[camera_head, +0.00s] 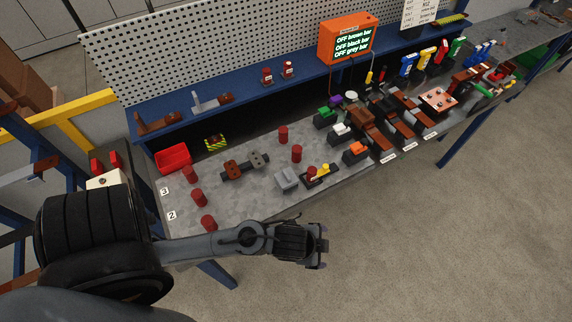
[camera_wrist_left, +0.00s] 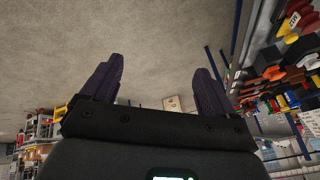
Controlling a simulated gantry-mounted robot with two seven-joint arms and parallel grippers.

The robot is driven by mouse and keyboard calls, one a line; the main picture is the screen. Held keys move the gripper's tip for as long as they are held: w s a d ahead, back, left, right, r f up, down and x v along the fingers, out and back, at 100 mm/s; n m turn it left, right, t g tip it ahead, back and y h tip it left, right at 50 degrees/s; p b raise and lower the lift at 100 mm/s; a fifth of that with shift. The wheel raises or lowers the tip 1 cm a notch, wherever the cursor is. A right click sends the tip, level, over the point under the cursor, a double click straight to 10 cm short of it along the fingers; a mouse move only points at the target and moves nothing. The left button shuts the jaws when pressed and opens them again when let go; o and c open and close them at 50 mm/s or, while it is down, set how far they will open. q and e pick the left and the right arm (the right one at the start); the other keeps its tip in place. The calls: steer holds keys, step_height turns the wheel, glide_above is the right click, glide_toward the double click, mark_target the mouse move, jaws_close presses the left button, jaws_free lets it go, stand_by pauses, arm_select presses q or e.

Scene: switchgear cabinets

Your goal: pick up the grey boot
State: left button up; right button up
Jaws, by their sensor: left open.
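A small light grey block-like piece, which looks like the grey boot (camera_head: 287,180), sits on the grey bench top (camera_head: 240,205) near its front edge, left of a black holder with red and yellow parts. My left gripper (camera_head: 321,247) is in front of the bench, over the floor side, nearer the camera than the boot and apart from it. Its two dark fingers (camera_wrist_left: 158,68) are spread wide with nothing between them in the left wrist view. I cannot make out the boot in the left wrist view. My right gripper is not in view.
Several red cylinders (camera_head: 283,135) stand on the bench around the boot. A brown and grey clamp-like part (camera_head: 245,166) lies behind it. A red bin (camera_head: 173,158) is at the left. Orange, white and green boots (camera_head: 355,152) stand to the right. The floor in front is clear.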

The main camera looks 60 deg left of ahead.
arm_select(q)
steer(key=w+m+h+p, duration=0.1)
steer(key=w+m, duration=0.5)
steer(key=w, duration=0.1)
steer(key=m+g+y, duration=0.2)
steer(key=m+g, duration=0.3)
steer(key=g, duration=0.1)
glide_above(287, 175)
steer(key=d, duration=0.1)
steer(key=shift+w+f, duration=0.1)
steer(key=shift+w, duration=0.2)
steer(key=f, duration=0.3)
steer(key=shift+s+a+f, duration=0.25)
steer(key=shift+s+a, duration=0.05)
steer(key=shift+a, duration=0.05)
steer(key=shift+f+p, duration=0.4)
steer(key=shift+f, duration=2.95)
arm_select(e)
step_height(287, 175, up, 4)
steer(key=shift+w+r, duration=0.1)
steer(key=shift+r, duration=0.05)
arm_select(q)
steer(key=shift+a, duration=0.1)
steer(key=c, duration=0.7)
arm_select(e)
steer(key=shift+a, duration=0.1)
